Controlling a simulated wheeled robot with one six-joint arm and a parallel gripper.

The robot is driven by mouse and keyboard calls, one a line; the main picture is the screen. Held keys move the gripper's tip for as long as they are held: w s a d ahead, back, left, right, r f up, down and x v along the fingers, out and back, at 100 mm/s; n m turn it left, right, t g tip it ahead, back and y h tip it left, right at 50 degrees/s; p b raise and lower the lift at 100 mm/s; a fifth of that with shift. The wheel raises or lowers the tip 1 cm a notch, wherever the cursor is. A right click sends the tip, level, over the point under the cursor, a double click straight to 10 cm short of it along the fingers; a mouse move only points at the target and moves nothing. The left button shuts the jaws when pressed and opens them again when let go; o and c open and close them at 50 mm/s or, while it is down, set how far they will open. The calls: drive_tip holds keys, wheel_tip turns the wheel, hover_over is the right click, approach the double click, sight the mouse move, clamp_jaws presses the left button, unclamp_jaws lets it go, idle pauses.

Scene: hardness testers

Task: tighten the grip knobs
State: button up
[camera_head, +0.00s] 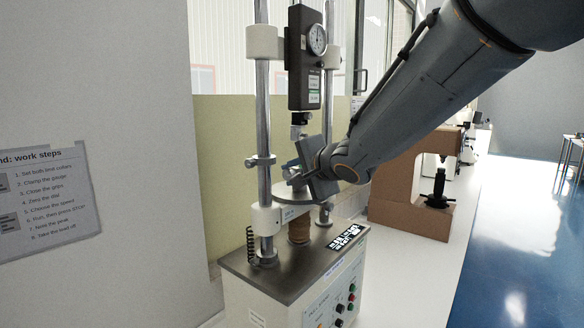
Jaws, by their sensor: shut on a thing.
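A pull tester stands on the bench, with a dark force gauge (306,58) and round dial (317,39) hung between two steel columns (263,120). A small grip (299,119) hangs under the gauge. My gripper (292,172) is at the middle of the tester, below that grip and just above the white crosshead (268,217). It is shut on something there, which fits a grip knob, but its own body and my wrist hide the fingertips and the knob. The lower grip is also largely hidden.
A limit collar (260,161) sits on the left column. The control panel (340,295) with knobs and buttons faces front right. A brown tester (405,190) stands behind on the bench (425,275). A work-steps sheet (45,200) hangs on the left wall. Blue floor at right is open.

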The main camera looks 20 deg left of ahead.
drive_tip(key=shift+s+a+f, duration=0.1)
drive_tip(key=shift+s+a, duration=0.05)
drive_tip(key=shift+g+h, duration=0.3)
drive_tip(key=shift+h, duration=0.2)
drive_tip(key=o, duration=1)
drive_tip(key=shift+o, duration=0.2)
drive_tip(key=shift+d+r, duration=0.2)
drive_tip(key=shift+r, duration=0.05)
drive_tip(key=shift+s+d+r, duration=0.1)
drive_tip(key=shift+d+r, duration=0.1)
drive_tip(key=v, duration=0.7)
drive_tip(key=shift+f, duration=0.2)
